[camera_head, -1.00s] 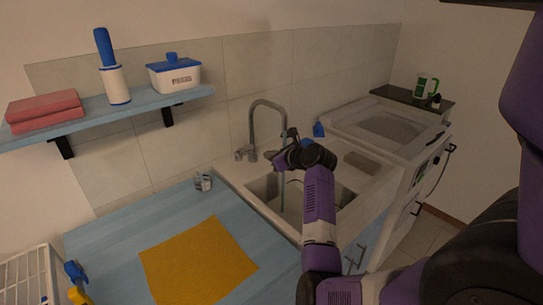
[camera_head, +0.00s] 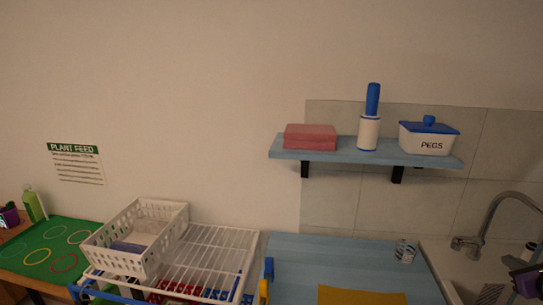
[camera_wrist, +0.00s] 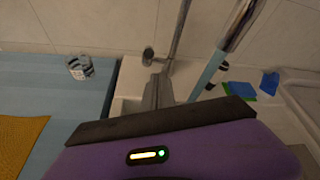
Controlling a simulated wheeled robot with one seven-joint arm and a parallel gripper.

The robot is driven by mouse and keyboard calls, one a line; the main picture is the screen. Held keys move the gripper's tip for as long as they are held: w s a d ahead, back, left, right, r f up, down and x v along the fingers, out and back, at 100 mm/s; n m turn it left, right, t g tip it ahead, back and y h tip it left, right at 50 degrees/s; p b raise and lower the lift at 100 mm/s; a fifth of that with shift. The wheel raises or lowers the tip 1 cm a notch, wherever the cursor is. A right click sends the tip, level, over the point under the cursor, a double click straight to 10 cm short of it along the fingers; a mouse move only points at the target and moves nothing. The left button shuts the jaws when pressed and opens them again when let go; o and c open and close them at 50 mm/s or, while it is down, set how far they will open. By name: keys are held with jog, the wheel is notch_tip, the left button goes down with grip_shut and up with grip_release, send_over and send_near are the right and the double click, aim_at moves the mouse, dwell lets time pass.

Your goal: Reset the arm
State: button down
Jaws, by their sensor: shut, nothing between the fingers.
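My gripper (camera_wrist: 158,88) is in the wrist view, where its purple housing fills the bottom and its grey fingers are shut and empty. The fingers point toward the base of the grey faucet (camera_wrist: 178,30), apparently in front of it; whether they touch it I cannot tell. A light blue streak, like running water, drops from the spout. In the head view, part of my dark and purple arm end shows at the lower right edge, near the faucet (camera_head: 488,222).
The blue counter (camera_head: 330,262) holds a yellow cloth (camera_head: 360,297) and a small patterned cup (camera_head: 404,251). A shelf (camera_head: 345,157) above bears pink towels, a roller and a pegs box. A white rack (camera_head: 215,265) with a basket (camera_head: 135,238) stands left. A green mat lies farther left.

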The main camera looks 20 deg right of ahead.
notch_tip(320, 180, up, 4)
jog(key=s+d+r+n+h, duration=0.1)
jog(key=s+d+n+h, duration=0.1)
jog(key=n+h, duration=0.15)
jog(key=s+a+f+n+t+y, duration=0.1)
jog(key=a+f+n+t, duration=0.1)
jog(key=a+n, duration=1)
jog(key=s+a+f+n+t+y, duration=0.2)
jog(key=a+n, duration=0.5)
jog(key=a, duration=0.9)
jog(key=s+a+f+n+t+y, duration=0.1)
jog(key=a+n+t, duration=0.1)
jog(key=a+n, duration=1)
jog(key=s+a+f+n+g+y, duration=0.1)
jog(key=s+a+n+y, duration=0.1)
jog(key=s+a+y, duration=0.2)
jog(key=s+a+f+n+g+y, duration=0.1)
jog(key=s+a+y, duration=0.3)
jog(key=s+a, duration=0.7)
jog(key=a+n, duration=0.1)
jog(key=a, duration=0.4)
jog(key=shift+a+f, duration=0.2)
jog(key=shift+f, duration=0.15)
jog(key=shift+n, duration=0.25)
